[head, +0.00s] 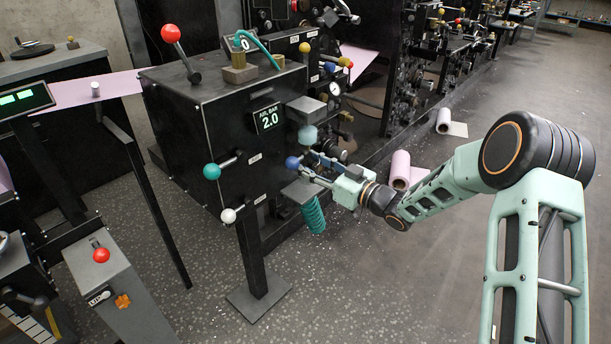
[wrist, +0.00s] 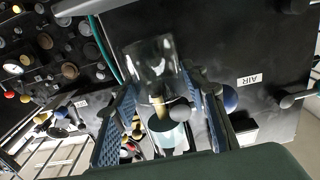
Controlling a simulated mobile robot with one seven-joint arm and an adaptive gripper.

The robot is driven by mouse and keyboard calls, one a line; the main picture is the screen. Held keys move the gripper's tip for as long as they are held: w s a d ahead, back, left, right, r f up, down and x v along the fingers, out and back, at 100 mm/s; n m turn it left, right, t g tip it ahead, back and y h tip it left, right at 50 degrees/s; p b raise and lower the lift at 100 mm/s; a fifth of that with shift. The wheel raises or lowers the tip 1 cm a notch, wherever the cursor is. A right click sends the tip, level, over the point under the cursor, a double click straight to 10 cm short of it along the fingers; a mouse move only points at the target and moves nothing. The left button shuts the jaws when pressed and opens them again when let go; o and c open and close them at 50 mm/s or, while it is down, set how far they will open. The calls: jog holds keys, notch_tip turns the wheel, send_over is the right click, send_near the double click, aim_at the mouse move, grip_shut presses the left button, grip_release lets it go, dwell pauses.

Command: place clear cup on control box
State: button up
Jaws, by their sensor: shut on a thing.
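The clear cup (wrist: 152,60) is see-through glass and shows in the wrist view between the two blue-grey fingers of my gripper (wrist: 160,95). My gripper is shut on the cup. In the head view my gripper (head: 304,168) is in front of the right end of a large black box (head: 225,135), below its top; the cup's outline is hard to make out there. This black box has an "AIR BAR 2.0" display (head: 268,118) and appears to be the control box. Its dark face (wrist: 225,45) is behind the cup in the wrist view.
A red-knobbed lever (head: 171,34), a brown block (head: 240,74) and a teal hose stand on the black box. Teal, white and blue knobs stick out from its front. A teal coil (head: 313,214) hangs below my gripper. Pink rolls (head: 400,168) lie on the floor behind.

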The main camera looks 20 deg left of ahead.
jog(key=shift+w+a, duration=0.3)
jog(key=shift+a, duration=0.35)
jog(key=shift+f+b, duration=0.7)
jog(key=shift+f, duration=1)
jog(key=shift+f, duration=0.1)
jog(key=shift+f, duration=0.15)
jog(key=o, duration=1.2)
jog(key=shift+c, duration=0.2)
jog(key=shift+r, duration=0.2)
jog(key=shift+d+r, duration=0.1)
jog(key=shift+d, duration=0.15)
jog(key=p+v, duration=0.2)
jog(key=v, duration=0.9)
jog(key=shift+s+d, duration=0.2)
jog(key=shift+s, duration=0.05)
